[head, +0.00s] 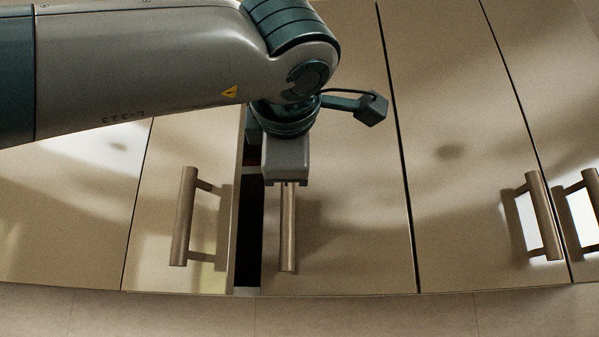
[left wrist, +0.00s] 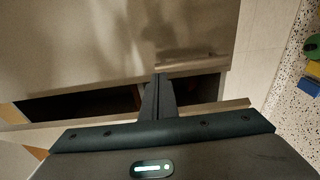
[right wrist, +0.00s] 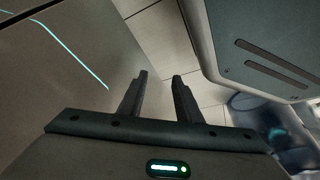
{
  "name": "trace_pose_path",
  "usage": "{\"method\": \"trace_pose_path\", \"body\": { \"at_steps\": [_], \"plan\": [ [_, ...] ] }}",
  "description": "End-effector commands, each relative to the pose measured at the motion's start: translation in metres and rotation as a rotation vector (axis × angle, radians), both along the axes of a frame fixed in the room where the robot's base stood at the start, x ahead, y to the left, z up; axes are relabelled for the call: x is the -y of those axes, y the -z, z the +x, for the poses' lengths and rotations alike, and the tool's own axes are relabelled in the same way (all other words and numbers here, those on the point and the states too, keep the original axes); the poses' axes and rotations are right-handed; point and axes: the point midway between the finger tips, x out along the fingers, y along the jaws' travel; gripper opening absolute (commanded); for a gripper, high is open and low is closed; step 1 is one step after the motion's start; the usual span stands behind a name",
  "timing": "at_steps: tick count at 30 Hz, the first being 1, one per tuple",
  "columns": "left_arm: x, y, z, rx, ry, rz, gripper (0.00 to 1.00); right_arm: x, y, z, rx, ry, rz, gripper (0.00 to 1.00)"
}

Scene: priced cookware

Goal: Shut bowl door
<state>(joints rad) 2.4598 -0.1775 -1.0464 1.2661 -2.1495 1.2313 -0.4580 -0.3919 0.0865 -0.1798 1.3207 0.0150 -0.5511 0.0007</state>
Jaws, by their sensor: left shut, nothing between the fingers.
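Two beige cabinet doors meet at a dark gap (head: 248,225) in the head view. The left door (head: 150,210), with a vertical bar handle (head: 184,216), shows its side edge at the gap and looks ajar. The right door (head: 350,220) has a bar handle (head: 288,235). My left gripper (head: 288,183) is in front of that handle's upper end; contact cannot be told. In the left wrist view its fingers (left wrist: 158,78) are together and empty, near the dark opening (left wrist: 90,102). My right gripper (right wrist: 161,75) is open and empty. No bowl can be made out.
More cabinet doors with handles (head: 544,215) stand at the right, looking shut. The floor (head: 380,315) in front is clear. Coloured items (left wrist: 312,68) lie on a speckled surface at the right edge of the left wrist view.

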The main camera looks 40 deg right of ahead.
Motion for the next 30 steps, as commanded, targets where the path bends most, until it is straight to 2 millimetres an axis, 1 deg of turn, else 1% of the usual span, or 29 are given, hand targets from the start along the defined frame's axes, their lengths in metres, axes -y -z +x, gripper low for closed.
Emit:
{"method": "trace_pose_path", "body": {
  "at_steps": [1,6,16,17,18,20,21,26,29,30],
  "plan": [
    [0.001,0.000,-0.007,0.002,0.000,0.000,0.00,0.002,0.002,-0.002,-0.010,0.001,-0.002,0.31],
    [0.002,-0.001,-0.019,0.002,0.000,0.000,0.00,0.005,0.003,-0.004,-0.032,0.003,-0.009,0.31],
    [0.002,-0.001,-0.021,0.001,0.000,-0.001,0.00,0.006,0.002,-0.005,-0.037,0.004,-0.010,0.31],
    [0.002,-0.001,-0.021,0.001,-0.001,-0.001,0.00,0.006,0.002,-0.005,-0.037,0.004,-0.010,0.26],
    [0.002,-0.001,-0.021,0.001,-0.001,-0.001,0.00,0.006,0.002,-0.005,-0.037,0.004,-0.010,0.17],
    [0.002,-0.001,-0.021,0.001,-0.001,-0.001,0.00,0.006,0.002,-0.005,-0.036,0.004,-0.010,0.03],
    [0.002,-0.001,-0.021,0.000,0.000,0.000,0.00,0.006,0.002,-0.005,-0.036,0.004,-0.010,0.00],
    [0.005,0.005,-0.018,-0.020,0.021,-0.002,0.00,0.005,0.003,-0.005,-0.036,0.004,-0.010,0.00],
    [0.011,0.017,-0.014,-0.060,0.069,-0.009,0.00,0.005,0.003,-0.005,-0.036,0.004,-0.010,0.00],
    [0.014,0.024,-0.011,-0.086,0.097,-0.014,0.00,0.005,0.003,-0.005,-0.036,0.004,-0.010,0.00]
  ]
}}
